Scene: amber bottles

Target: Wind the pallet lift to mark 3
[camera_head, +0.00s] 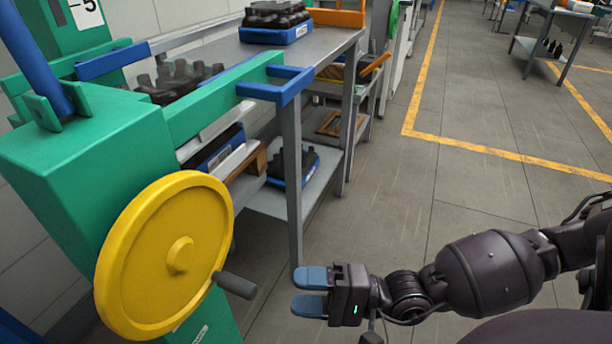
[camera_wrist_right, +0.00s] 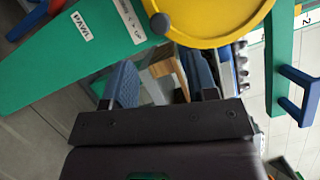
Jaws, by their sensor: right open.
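The green pallet lift (camera_head: 90,150) stands at the left. Its yellow handwheel (camera_head: 150,230) faces my right arm, with a dark crank handle (camera_head: 236,285) sticking out at its lower right. My right gripper (camera_head: 298,291) is open and empty, its blue fingers pointing at the handle, a short gap to its right. In the right wrist view, the yellow wheel (camera_wrist_right: 215,22) and the handle's round end (camera_wrist_right: 160,22) lie beyond the open fingers (camera_wrist_right: 163,85). A label "PAWL" (camera_wrist_right: 81,27) shows on the green housing. A scale plate (camera_head: 86,10) shows a 5. The pointer's reading cannot be told. My left gripper is out of view.
A grey steel table (camera_head: 330,40) behind the lift holds a blue crate (camera_head: 275,34) of dark bottles. More bottles (camera_head: 180,78) stand behind the green beam (camera_head: 220,100). A lower shelf (camera_head: 275,205) carries another crate. The floor right of the table is clear, with yellow lines.

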